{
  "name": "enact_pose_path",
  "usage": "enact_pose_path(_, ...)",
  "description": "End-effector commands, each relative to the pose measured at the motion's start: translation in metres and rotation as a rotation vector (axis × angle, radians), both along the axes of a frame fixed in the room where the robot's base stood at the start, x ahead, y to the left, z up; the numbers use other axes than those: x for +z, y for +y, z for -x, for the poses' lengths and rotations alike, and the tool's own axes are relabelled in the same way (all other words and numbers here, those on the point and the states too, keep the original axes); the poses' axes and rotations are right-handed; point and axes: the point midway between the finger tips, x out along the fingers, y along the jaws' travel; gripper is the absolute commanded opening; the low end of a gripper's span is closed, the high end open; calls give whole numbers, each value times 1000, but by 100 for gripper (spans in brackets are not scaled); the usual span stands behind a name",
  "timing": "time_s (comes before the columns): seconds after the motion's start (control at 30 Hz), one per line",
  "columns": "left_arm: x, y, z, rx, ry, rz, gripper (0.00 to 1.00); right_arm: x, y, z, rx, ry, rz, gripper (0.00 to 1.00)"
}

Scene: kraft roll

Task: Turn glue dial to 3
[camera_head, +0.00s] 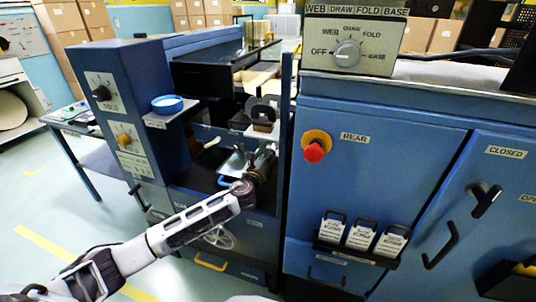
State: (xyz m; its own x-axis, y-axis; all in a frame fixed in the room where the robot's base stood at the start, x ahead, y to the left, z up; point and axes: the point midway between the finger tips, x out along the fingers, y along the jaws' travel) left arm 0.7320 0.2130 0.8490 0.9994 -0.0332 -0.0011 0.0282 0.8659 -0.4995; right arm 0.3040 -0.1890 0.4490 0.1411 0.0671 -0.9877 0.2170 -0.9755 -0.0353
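Two dials are on the blue cabinet at the left: an upper dark knob (101,93) on a white plate and a lower yellow-tan knob (124,140) on another white plate. The lettering on both plates is too small to read surely, so I cannot tell which one is the glue dial. My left arm comes in from the lower left. My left gripper (264,164) is at the machine's middle opening, to the right of both knobs and apart from them. Its fingers are small and dark against the machine, so their opening is unclear. My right gripper is not in view.
A selector knob (347,54) marked OFF, WEB, DRAW, FOLD and BASE is at the upper right. A red button (314,152) sticks out of the right cabinet. A blue round lid or dish (168,103) sits on a small shelf beside the left cabinet. Floor shows at the left.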

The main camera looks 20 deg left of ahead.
Motion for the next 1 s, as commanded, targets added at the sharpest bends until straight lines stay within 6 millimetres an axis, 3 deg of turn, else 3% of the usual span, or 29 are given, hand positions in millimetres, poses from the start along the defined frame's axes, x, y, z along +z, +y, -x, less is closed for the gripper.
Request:
enact_pose_path(0.53,0,-1,-11,-1,0,1,53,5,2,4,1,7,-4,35)
enact_pose_path(0.9,0,-1,-11,-1,0,0,7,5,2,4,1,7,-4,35)
enact_pose_path(1.0,0,-1,-11,-1,0,1,7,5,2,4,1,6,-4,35)
